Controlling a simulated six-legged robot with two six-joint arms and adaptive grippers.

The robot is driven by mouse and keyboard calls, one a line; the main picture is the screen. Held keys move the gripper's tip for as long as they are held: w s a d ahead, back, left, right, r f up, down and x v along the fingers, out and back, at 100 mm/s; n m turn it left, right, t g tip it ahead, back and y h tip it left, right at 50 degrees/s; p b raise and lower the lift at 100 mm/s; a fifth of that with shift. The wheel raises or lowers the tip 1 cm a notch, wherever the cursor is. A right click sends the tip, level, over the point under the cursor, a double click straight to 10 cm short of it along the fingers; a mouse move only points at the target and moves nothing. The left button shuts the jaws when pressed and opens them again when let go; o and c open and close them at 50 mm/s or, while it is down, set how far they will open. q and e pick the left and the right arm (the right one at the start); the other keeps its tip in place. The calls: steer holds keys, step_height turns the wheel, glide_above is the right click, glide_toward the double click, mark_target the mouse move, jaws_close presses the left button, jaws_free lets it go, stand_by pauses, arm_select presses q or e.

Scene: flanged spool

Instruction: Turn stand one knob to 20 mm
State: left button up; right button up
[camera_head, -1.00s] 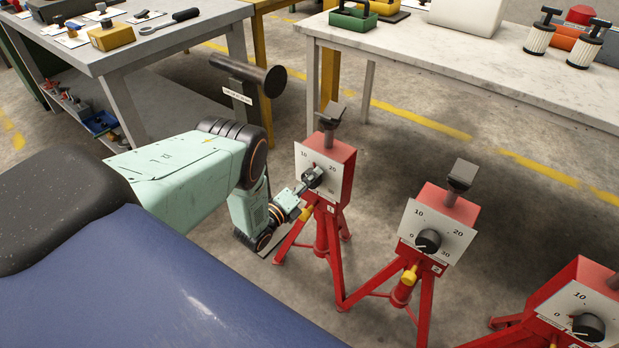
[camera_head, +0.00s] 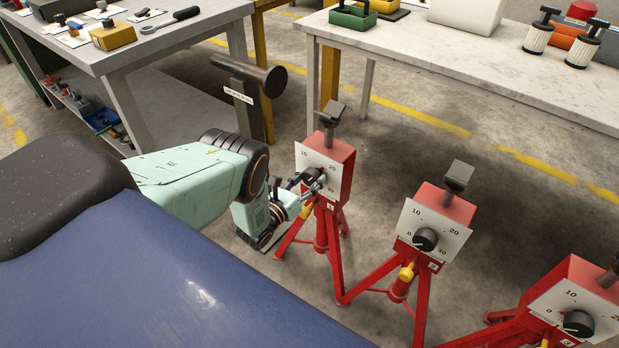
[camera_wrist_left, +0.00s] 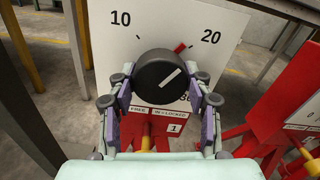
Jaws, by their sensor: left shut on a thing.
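Stand one is a red tripod stand (camera_head: 345,172) with a white dial plate (camera_head: 313,160) and a black round knob (camera_head: 311,175). In the left wrist view the knob (camera_wrist_left: 163,77) fills the middle. Its white line slants to the upper right, and a red mark (camera_wrist_left: 180,47) shows at its rim between 10 and 20, nearer 20. My left gripper (camera_head: 307,187) is at the dial. In the left wrist view my left gripper (camera_wrist_left: 160,100) has its fingers on both sides of the knob, shut on it. My right gripper is out of view.
Below the dial are a label reading FREE and IN = LOCKED (camera_wrist_left: 150,109) and a yellow part (camera_wrist_left: 147,143). Stand two (camera_head: 440,215) and another red stand (camera_head: 570,290) are to the right. A marble-topped table (camera_head: 450,70) and a grey workbench (camera_head: 140,45) stand behind.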

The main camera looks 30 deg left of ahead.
arm_select(q)
steer(key=shift+m, duration=1)
steer(key=o, duration=1.2)
steer(key=shift+c, duration=0.2)
